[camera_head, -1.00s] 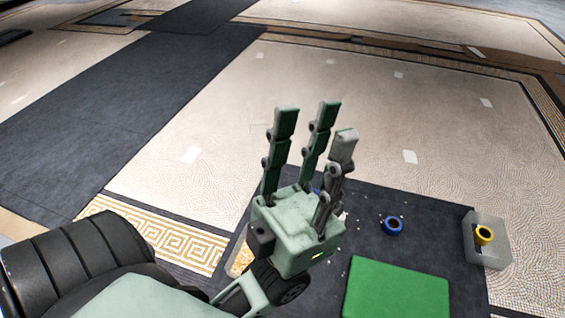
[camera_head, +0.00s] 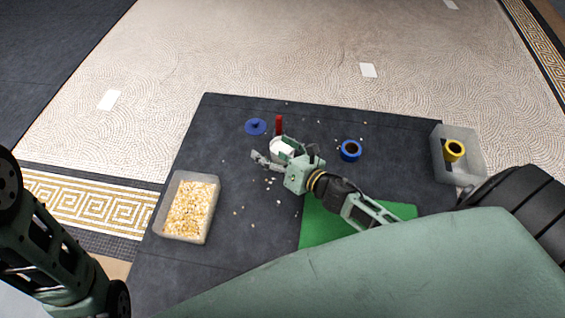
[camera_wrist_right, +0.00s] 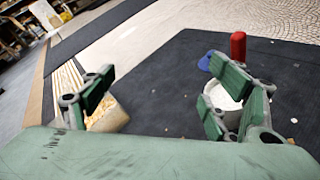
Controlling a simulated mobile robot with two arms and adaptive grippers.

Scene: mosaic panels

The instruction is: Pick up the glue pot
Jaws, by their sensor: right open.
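The white pot (camera_head: 277,145), which I take for the glue pot, stands on the dark mat. A red upright object (camera_head: 278,124) is just behind it and a blue disc (camera_head: 255,127) lies to its back left. My right gripper (camera_head: 268,158) is open and empty, with its fingers close to the pot and partly covering it. In the right wrist view, the pot (camera_wrist_right: 217,94) shows behind the two right-hand fingers, not between the opposed fingers; I cannot tell whether they touch it. My left arm shows at lower left, but its gripper is out of view.
A bin of pale chips (camera_head: 160,216) stands at the mat's left. A blue ring (camera_head: 350,150) lies right of the pot. A clear bin (camera_head: 478,165) with a yellow roll (camera_head: 454,150) is at the right. A green sheet (camera_head: 318,228) lies in front. Small chips are scattered around the pot.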

